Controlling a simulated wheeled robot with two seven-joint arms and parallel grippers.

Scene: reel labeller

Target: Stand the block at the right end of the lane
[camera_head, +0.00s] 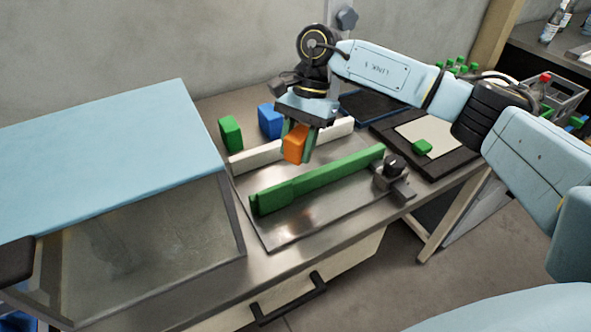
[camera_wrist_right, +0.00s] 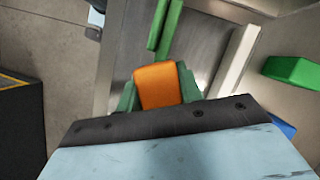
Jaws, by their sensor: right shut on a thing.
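My right gripper (camera_head: 299,143) is shut on an orange block (camera_head: 296,144) and holds it above the lane. The orange block also shows between the green fingertips in the right wrist view (camera_wrist_right: 158,85). The lane lies on a metal plate (camera_head: 290,226) between a white rail (camera_head: 258,156) at the back and a green rail (camera_head: 325,177) at the front. The block is near the white rail, around the lane's middle; its exact height is hard to tell. The lane's right end is clear in the head view. My left gripper is not in view.
A green block (camera_head: 231,134) and a blue block (camera_head: 270,121) stand behind the white rail. A black clamp-like device (camera_head: 393,175) sits at the green rail's right end. A dark board with a pale sheet (camera_head: 432,137) and a small green piece (camera_head: 422,147) lies farther right. A blue-topped cabinet (camera_head: 110,135) stands left.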

